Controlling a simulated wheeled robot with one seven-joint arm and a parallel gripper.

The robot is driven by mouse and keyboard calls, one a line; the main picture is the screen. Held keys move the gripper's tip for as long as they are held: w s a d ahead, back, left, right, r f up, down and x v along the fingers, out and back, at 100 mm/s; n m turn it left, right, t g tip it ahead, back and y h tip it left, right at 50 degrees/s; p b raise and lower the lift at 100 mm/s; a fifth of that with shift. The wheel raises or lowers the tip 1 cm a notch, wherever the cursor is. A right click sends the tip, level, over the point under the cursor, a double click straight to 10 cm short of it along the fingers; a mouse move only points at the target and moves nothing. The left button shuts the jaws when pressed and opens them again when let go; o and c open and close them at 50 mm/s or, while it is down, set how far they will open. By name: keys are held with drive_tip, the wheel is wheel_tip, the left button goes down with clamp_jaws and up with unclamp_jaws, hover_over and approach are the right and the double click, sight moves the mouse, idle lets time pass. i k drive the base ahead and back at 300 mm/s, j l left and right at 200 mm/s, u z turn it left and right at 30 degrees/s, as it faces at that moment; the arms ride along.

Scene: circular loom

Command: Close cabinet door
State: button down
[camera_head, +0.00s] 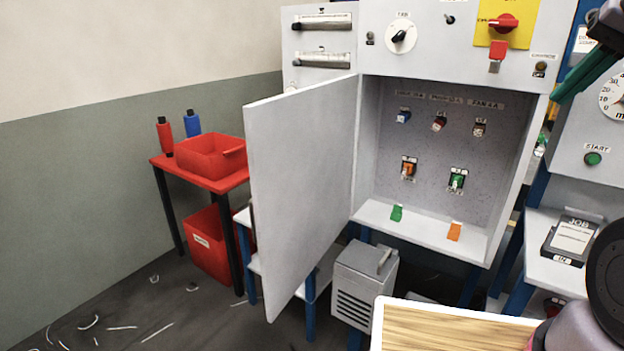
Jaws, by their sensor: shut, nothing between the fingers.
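The cabinet door (300,190) is a plain light grey panel. It stands wide open, hinged at the left edge of the cabinet opening and swung out toward me and to the left. The grey cabinet (512,200) shows its speckled inner back panel (430,150), with several small coloured switches, and green and orange tags on its bottom ledge. My gripper (564,92), with dark green fingers, is at the upper right, in front of the cabinet's right side. It is shut and empty, well apart from the door. Part of it is cut off by the frame edge.
A red table (238,181) with a red bin (208,155) and two bottles stands left of the door. A grey vented box (365,288) sits below the cabinet. A wooden-topped surface (450,333) is in front. A grey gauge panel (597,165) stands right.

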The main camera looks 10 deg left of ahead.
sight(300, 142)
drive_tip(key=j+z, duration=0.1)
drive_tip(key=j, duration=0.35)
drive_tip(key=k+j+z, duration=0.1)
drive_tip(key=j, duration=0.4)
drive_tip(key=j+z, duration=0.1)
drive_tip(key=j, duration=0.35)
drive_tip(key=k+j+z, duration=0.1)
drive_tip(key=j, duration=0.35)
drive_tip(key=k+j+z, duration=0.1)
drive_tip(key=j, duration=0.35)
drive_tip(key=k+j+z, duration=0.1)
drive_tip(key=j, duration=0.35)
drive_tip(key=k+j, duration=0.25)
drive_tip(key=j, duration=0.15)
drive_tip(key=k, duration=0.2)
drive_tip(key=z, duration=0.05)
